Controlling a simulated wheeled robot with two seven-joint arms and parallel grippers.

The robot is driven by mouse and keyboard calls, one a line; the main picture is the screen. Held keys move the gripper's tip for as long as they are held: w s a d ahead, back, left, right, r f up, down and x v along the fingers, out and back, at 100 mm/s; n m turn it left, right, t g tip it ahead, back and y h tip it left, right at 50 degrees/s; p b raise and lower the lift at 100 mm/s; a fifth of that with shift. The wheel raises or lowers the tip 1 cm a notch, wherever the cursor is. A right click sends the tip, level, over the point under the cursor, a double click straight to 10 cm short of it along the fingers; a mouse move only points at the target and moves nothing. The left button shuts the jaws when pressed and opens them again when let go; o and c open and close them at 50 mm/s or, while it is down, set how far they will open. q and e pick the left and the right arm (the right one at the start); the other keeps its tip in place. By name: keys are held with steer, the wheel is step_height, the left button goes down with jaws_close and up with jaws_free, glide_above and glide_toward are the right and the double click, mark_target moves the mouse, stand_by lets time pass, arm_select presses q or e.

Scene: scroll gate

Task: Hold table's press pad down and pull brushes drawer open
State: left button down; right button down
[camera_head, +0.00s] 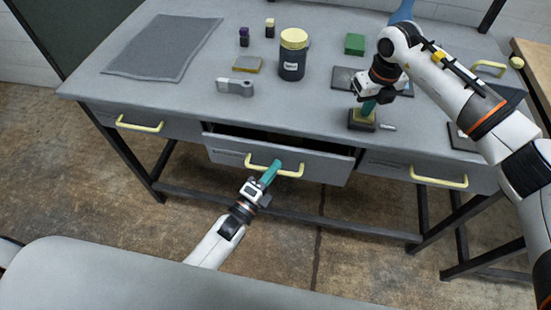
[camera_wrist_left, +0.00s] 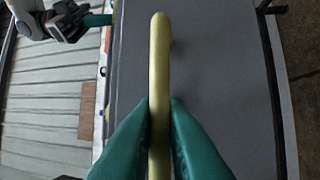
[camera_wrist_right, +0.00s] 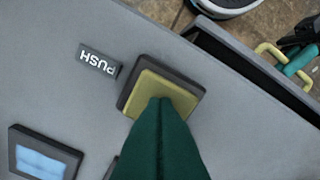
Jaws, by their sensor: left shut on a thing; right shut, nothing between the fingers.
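The press pad (camera_wrist_right: 181,92) is a yellow square in a dark frame on the table top (camera_head: 190,88), beside a PUSH label (camera_wrist_right: 98,61). My right gripper (camera_head: 368,108) is shut and empty, its tips down on the pad. It also shows in the right wrist view (camera_wrist_right: 161,103). The middle drawer (camera_head: 225,150) stands partly open, with a dark gap behind its front. I cannot read its label. My left gripper (camera_head: 271,172) is shut on its yellow handle (camera_head: 290,173). In the left wrist view the teal fingers (camera_wrist_left: 159,110) sit either side of the handle bar (camera_wrist_left: 159,60).
Closed drawers with yellow handles sit left (camera_head: 139,125) and right (camera_head: 438,181). A jar (camera_head: 292,60), a grey mat (camera_head: 165,48), a green block (camera_head: 355,43) and a grey tool (camera_head: 235,87) lie on the table. Floor in front of the drawer is free.

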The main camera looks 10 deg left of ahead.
steer(key=shift+f, duration=0.2)
arm_select(q)
steer(key=c, duration=1.5)
jaws_free()
steer(key=shift+s, duration=0.1)
steer(key=v, duration=1.2)
arm_select(e)
steer(key=shift+s, duration=0.1)
